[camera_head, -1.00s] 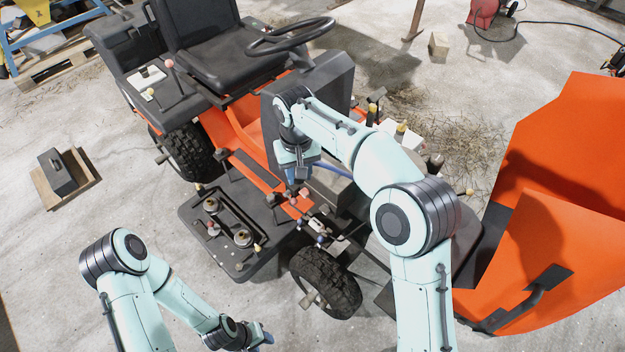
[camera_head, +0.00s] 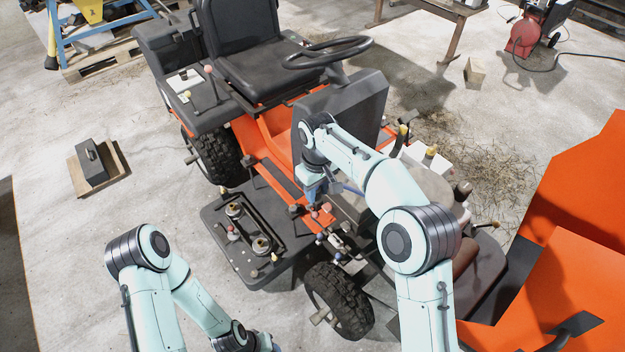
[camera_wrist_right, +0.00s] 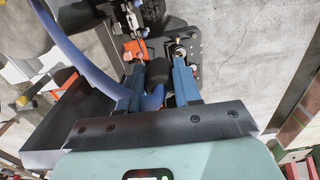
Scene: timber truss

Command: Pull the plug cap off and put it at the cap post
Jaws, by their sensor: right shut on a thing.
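My right gripper (camera_head: 313,196) is over the side of the orange mower's engine bay. In the right wrist view its two blue fingers (camera_wrist_right: 158,72) are shut on a dark cap (camera_wrist_right: 155,76). A thick blue lead (camera_wrist_right: 84,52) curves to this cap and also shows in the head view (camera_head: 350,188). The fingers and arm hide the plug in the head view, and I cannot tell whether the cap is still on it. I cannot pick out the cap post with certainty. My left gripper (camera_head: 268,344) is at the bottom edge, partly cut off; its fingers are unclear.
The mower's black deck (camera_head: 222,215) with round fittings lies left of my right gripper. A front wheel (camera_head: 340,300) is below. The raised orange hood (camera_head: 570,220) stands at right. Small coloured knobs crowd the engine bay. The floor at left is open around a grey box (camera_head: 92,163).

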